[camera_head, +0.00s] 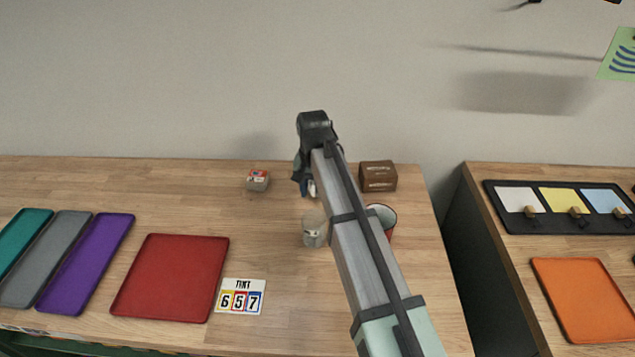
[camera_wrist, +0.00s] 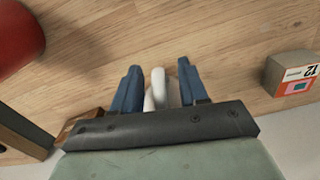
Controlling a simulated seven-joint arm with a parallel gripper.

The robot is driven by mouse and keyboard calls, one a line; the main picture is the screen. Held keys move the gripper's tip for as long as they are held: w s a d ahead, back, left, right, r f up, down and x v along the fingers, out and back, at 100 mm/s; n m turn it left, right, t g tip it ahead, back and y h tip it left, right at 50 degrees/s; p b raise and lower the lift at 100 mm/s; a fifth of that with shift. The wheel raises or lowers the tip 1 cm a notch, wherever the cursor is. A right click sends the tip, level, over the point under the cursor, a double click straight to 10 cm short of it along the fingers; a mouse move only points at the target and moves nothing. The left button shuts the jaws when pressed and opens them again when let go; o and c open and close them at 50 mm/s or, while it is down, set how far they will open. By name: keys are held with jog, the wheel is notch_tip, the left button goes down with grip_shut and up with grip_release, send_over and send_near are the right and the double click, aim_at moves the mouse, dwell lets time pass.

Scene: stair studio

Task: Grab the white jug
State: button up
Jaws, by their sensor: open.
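The white jug (camera_wrist: 158,88) shows as a narrow, pale, rounded form between the two blue fingers of my gripper (camera_wrist: 159,72) in the wrist view. The fingers stand apart, one on each side of it, with a visible gap. Its lower part is hidden behind the gripper body. In the head view a small white piece of it (camera_head: 312,188) shows beside my gripper (camera_head: 304,188), low over the back of the table; my arm hides the rest. Whether the fingers touch it I cannot tell.
A red cup (camera_head: 388,214) and a brown box (camera_head: 378,177) stand right of my arm. A small labelled box (camera_head: 257,180) stands left. A pale grey container (camera_head: 313,231) stands nearer. A red tray (camera_head: 172,278) and a TINT card (camera_head: 240,297) lie front left.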

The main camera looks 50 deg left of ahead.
grip_shut()
dwell(0.3)
dwell(0.3)
